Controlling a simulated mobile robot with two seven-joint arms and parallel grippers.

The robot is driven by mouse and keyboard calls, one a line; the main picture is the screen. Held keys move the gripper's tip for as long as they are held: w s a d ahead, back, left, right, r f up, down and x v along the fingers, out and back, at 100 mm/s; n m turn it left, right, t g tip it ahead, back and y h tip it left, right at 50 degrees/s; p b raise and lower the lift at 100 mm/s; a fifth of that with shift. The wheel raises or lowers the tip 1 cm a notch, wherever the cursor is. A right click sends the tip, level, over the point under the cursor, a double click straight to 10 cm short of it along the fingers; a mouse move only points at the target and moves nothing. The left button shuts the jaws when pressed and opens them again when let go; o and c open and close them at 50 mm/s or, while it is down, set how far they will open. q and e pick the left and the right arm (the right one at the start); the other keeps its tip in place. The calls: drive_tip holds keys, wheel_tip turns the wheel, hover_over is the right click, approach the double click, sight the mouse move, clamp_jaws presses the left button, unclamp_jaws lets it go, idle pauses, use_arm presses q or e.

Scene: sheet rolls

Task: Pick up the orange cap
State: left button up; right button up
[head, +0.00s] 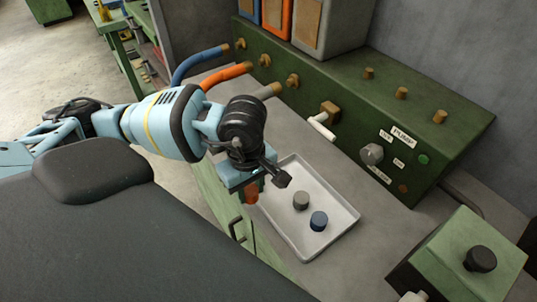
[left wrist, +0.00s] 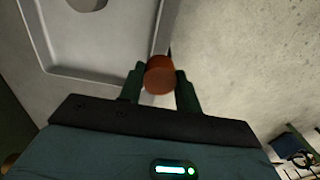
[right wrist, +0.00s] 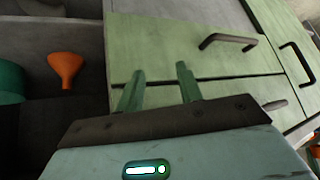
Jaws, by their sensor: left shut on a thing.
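The orange cap (left wrist: 160,75) is between the two fingers of my left gripper (head: 251,184), which is shut on it. In the head view the cap (head: 251,193) shows under the gripper, by the left edge of the metal tray (head: 341,226). A grey cap (head: 301,200) and a blue cap (head: 319,220) sit in the tray. My right gripper (right wrist: 158,86) is open and empty in the right wrist view, in front of green cabinet doors. It is out of the head view.
A green pump panel (head: 400,125) with a knob and buttons stands behind the tray. Blue, orange (head: 228,76) and grey hoses end at its left. A green box with a black knob (head: 480,259) is at right. An orange funnel (right wrist: 66,68) shows in the right wrist view.

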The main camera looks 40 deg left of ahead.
use_arm(q)
drive_tip(key=s+a, duration=0.1)
drive_tip(key=s, duration=0.5)
drive_tip(key=shift+a+r+b, duration=0.15)
drive_tip(key=shift+r+b, duration=0.1)
drive_tip(key=shift+b, duration=0.1)
drive_tip(key=shift+w, duration=0.1)
idle(0.4)
drive_tip(key=w+d+r+m, duration=0.4)
drive_tip(key=w+d+m, duration=0.1)
drive_tip(key=m, duration=0.9)
drive_tip(key=shift+w, duration=0.35)
drive_tip(key=shift+f, duration=0.1)
